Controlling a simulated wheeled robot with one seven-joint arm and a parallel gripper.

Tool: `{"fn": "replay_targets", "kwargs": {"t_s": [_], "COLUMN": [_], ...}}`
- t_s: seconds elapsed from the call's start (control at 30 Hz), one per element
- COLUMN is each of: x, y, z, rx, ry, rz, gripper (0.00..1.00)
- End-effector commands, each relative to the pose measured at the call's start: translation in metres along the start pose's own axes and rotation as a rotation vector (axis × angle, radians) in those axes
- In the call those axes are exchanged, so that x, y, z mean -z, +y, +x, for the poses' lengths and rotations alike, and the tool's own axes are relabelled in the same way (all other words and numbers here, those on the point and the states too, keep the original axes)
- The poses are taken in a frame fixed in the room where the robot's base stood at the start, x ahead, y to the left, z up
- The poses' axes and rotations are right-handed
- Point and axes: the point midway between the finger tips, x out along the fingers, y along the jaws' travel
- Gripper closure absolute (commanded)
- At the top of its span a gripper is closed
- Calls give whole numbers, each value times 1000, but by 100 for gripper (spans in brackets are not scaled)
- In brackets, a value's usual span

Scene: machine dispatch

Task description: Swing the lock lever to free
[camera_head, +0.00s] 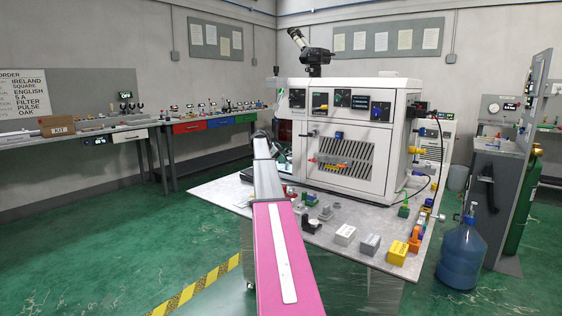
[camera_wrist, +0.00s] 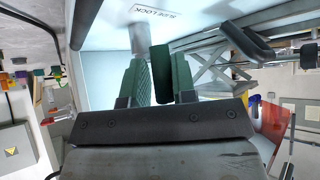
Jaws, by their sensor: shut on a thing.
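In the wrist view my gripper (camera_wrist: 160,80) has its two green-padded fingers closed about a dark upright handle (camera_wrist: 161,72), which I take to be the lock lever. A grey cylindrical post (camera_wrist: 139,38) stands just beyond it, near a white label (camera_wrist: 153,12) that reads "SIDE LOCK" upside down. How far the lever is turned is hard to tell. In the head view my arm reaches to the left side of the white machine (camera_head: 350,110). My gripper and the lever cannot be made out there.
In the wrist view a dark curved handle (camera_wrist: 248,42) is at the upper right. In the head view the grey table (camera_head: 335,222) carries several small blocks, among them a yellow one (camera_head: 398,252). A blue water bottle (camera_head: 462,255) stands on the floor at right.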

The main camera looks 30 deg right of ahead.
Motion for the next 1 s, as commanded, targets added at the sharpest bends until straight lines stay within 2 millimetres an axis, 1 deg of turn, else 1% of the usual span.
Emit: {"fn": "replay_targets", "kwargs": {"t_s": [0.03, 0.43, 0.63, 1.0], "x": [2, 6, 7, 8], "y": [-10, -13, -12, -12], "z": [2, 7, 8, 10], "rx": [-19, -187, -221, -233], "ry": [2, 0, -1, 0], "rz": [27, 195, 230, 240], "gripper": [99, 99, 100, 100]}}
